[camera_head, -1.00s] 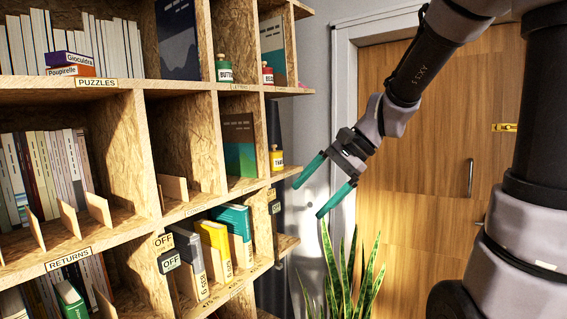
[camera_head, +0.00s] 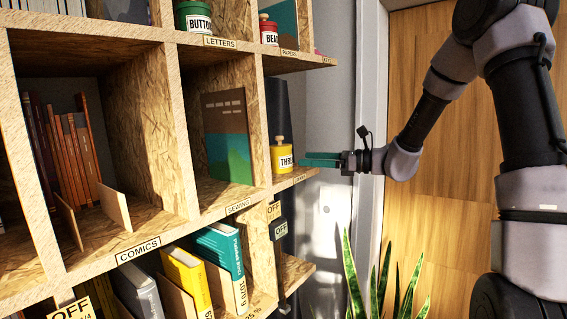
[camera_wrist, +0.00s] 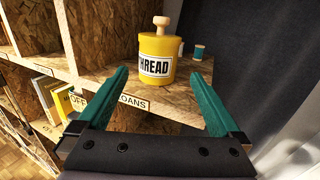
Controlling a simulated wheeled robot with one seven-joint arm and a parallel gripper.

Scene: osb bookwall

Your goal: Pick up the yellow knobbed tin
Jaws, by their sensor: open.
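The yellow tin (camera_head: 282,158) with a wooden knob and a white label stands upright at the right end of a shelf in the head view. In the wrist view the tin (camera_wrist: 157,58) stands on the shelf board, its label reading "THREAD", partly cut off at the left. My gripper (camera_head: 304,160) is at the tin's right side in the head view, level with its lower half. In the wrist view my gripper (camera_wrist: 162,88) is open, its two teal fingers spread with the tin ahead between their lines. The fingers are empty and do not appear to touch the tin.
A teal spool (camera_wrist: 199,52) stands behind the tin to its right. A shelf divider (camera_wrist: 95,45) rises to the left. Green and red tins (camera_head: 193,16) stand on the shelf above. A leafy plant (camera_head: 375,285) is below my arm.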

